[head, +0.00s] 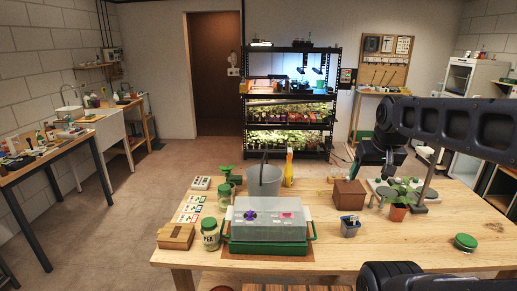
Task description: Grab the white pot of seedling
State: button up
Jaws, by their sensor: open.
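I cannot make out a clearly white pot of seedling. A terracotta pot with a green seedling (398,212) stands on the right half of the wooden table (330,262). Leaves also show just behind it, partly hidden, and I cannot tell what pot they grow in. A small grey-blue pot (349,230) stands left of it, its contents too small to tell. My gripper (368,172) hangs at the end of my black arm, open, above the table's back right, apart from the terracotta pot.
A clear-lidded green propagator box (270,248) fills the front middle. A grey bucket (264,181), a yellow spray bottle (289,168) and a brown box (349,195) stand behind. A jar (210,235) and wooden box (176,237) are left.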

jog(key=w+a+r+m+g, duration=0.15)
jog(key=w+a, duration=0.45)
jog(key=w, duration=0.7)
jog(key=w+a+r+m+g, duration=0.1)
jog(key=w+a+r+m, duration=0.15)
jog(key=w+a, duration=0.65)
jog(key=w+a+f+m, duration=0.1)
jog(key=w+a+f, duration=0.1)
jog(key=w+a, duration=0.35)
jog(key=w+a+f, duration=0.3)
jog(key=w, duration=0.6)
jog(key=w+a+f+m, duration=0.1)
jog(key=w+a+f, duration=0.2)
jog(key=a+f, duration=0.4)
jog(key=w+a+f+m+g, duration=0.1)
jog(key=w+a+f, duration=0.3)
jog(key=a+f, duration=0.4)
jog(key=w+a+f+m+g, duration=0.1)
jog(key=w+a+f+m, duration=0.1)
jog(key=w+a+f, duration=0.2)
jog(key=shift+a+f, duration=0.6)
jog(key=shift+a, duration=0.5)
jog(key=shift+a+f, duration=0.55)
jog(key=shift+a, duration=0.5)
jog(key=shift+a+f, duration=0.6)
jog(key=shift+a, duration=0.5)
jog(key=f, duration=1)
jog(key=shift+s+f, duration=0.2)
jog(key=shift+f, duration=0.1)
